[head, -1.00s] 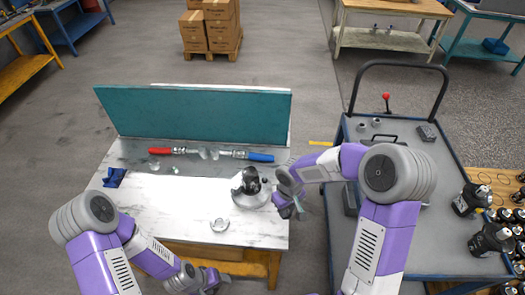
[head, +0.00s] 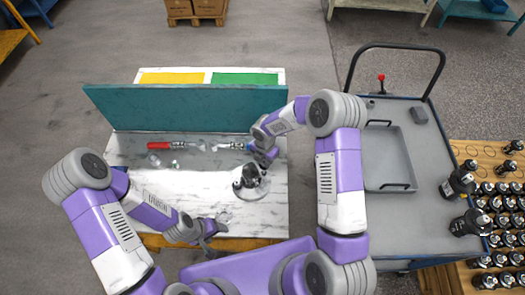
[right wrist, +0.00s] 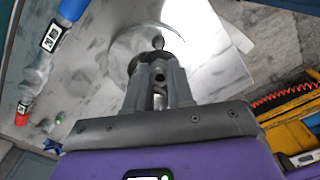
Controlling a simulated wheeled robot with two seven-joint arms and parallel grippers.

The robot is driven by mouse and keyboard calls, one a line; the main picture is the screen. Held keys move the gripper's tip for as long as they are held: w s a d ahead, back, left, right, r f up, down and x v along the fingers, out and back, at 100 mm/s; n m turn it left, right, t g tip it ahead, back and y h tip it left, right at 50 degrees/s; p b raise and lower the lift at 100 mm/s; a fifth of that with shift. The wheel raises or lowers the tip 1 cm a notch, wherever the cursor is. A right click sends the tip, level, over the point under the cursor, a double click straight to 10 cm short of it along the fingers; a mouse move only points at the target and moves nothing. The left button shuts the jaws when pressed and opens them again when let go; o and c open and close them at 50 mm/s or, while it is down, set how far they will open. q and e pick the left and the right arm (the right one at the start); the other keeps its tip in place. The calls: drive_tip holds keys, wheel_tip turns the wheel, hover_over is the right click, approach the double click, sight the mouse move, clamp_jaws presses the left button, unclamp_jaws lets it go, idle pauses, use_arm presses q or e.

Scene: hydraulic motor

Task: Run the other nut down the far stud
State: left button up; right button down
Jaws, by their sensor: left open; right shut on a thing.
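The motor (head: 247,183), a dark body on a round pale flange, stands on the marble-topped bench. My right gripper (head: 262,155) is just beyond it, at its far right side. In the right wrist view the right gripper (right wrist: 158,78) points down at the round flange (right wrist: 185,45) and a short dark stud (right wrist: 158,42). Its jaws are shut on a small part, seemingly the nut, mostly hidden by the fingers. I cannot tell whether it touches the stud. My left gripper (head: 208,230) is open and empty near the bench's front edge.
A trolley (head: 400,220) with a grey tray stands at the right. The bench's left half is mostly clear.

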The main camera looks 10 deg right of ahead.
drive_tip(key=shift+w+f, duration=0.1)
drive_tip(key=shift+w, duration=0.05)
drive_tip(key=shift+f+b, duration=1.8)
drive_tip(key=shift+f, duration=0.8)
drive_tip(key=shift+f+b, duration=0.4)
drive_tip(key=shift+b, duration=0.2)
drive_tip(key=shift+f+m+b, duration=0.15)
drive_tip(key=shift+m+b, duration=0.55)
drive_tip(key=m+b, duration=0.1)
drive_tip(key=m, duration=0.2)
drive_tip(key=shift+b, duration=0.35)
drive_tip(key=shift+m, duration=0.5)
